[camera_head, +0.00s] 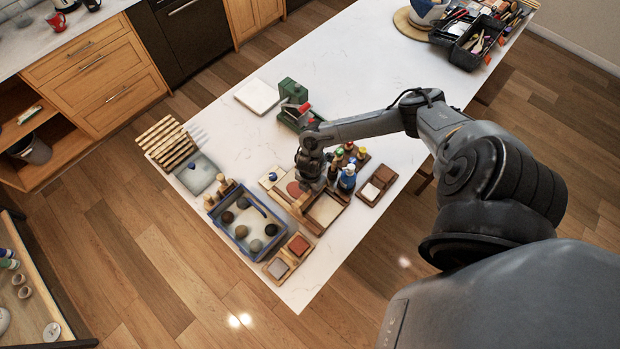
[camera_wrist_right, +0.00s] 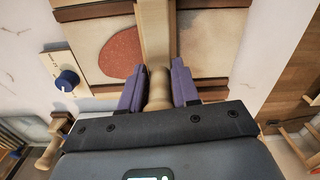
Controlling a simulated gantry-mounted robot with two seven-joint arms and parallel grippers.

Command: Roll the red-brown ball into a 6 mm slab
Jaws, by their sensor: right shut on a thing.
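The red-brown clay (camera_head: 293,188) lies as a flat, rounded patch on a pale board at the table's near end. In the right wrist view the clay (camera_wrist_right: 121,52) is left of a wooden rolling pin (camera_wrist_right: 155,30). My right gripper (camera_wrist_right: 158,90) has its purple fingers on both sides of the pin's handle and is shut on it. In the head view my right gripper (camera_head: 309,186) is low over the board, and my wrist hides most of the pin. The slab's thickness cannot be judged. My left gripper is not in view.
A blue knob on a white plate (camera_wrist_right: 66,80) is beside the board. A blue-edged tray (camera_head: 241,249) holds several clay balls. Small bottles (camera_head: 347,178) stand close to my right wrist. A green device (camera_head: 293,93) stands behind. The table's middle (camera_head: 335,65) is clear.

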